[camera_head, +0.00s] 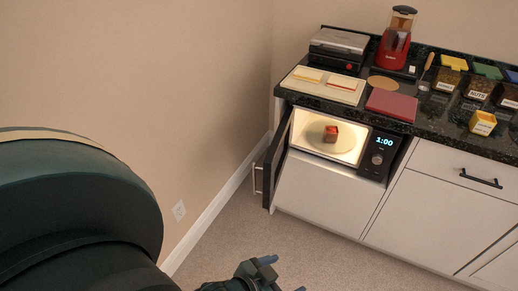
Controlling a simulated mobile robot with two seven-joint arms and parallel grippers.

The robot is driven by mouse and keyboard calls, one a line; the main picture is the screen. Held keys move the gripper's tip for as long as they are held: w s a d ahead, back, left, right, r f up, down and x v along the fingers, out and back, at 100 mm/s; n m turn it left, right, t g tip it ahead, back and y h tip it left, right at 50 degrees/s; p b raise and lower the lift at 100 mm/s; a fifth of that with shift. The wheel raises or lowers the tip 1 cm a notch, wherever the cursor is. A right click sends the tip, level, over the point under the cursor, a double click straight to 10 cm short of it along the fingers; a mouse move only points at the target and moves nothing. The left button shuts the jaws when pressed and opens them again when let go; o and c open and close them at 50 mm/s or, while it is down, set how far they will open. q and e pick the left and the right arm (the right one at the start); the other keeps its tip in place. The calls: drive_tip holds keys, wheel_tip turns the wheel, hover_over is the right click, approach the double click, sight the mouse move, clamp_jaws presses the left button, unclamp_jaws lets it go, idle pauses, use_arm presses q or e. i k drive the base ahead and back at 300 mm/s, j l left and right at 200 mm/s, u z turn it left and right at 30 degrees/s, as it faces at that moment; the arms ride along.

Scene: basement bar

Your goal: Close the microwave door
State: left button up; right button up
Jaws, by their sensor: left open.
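The microwave (380,159) is built in under the dark counter, with a lit interior and a display reading 1:00. Its black door (272,169) stands open, swung out on the left side, with a handle (257,179) on its outer face. A small red and brown block-like item (330,134) sits on the plate inside. My left gripper (284,276) is at the bottom edge of the view, open and empty, below and apart from the door. Part of it is cut off by the frame. My right gripper is not in view.
The counter (436,130) above holds a grill press (338,48), a red blender (396,40), cutting boards (392,104) and several jars. White cabinets (430,216) stand below. A wall is at left; carpet (225,232) in front is clear.

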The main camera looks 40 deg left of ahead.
sight(275, 160)
drive_tip(key=k+j+u, duration=0.1)
drive_tip(key=j, duration=0.25)
drive_tip(key=k+j, duration=0.3)
drive_tip(key=k+j+u, duration=0.15)
drive_tip(key=j, duration=0.3)
drive_tip(key=k+j+u, duration=0.1)
drive_tip(key=k+j, duration=0.15)
drive_tip(key=j, duration=0.15)
drive_tip(key=i+u, duration=0.25)
drive_tip(key=i, duration=0.15)
drive_tip(key=i+l+u, duration=0.25)
drive_tip(key=i+j, duration=0.05)
drive_tip(key=i, duration=0.05)
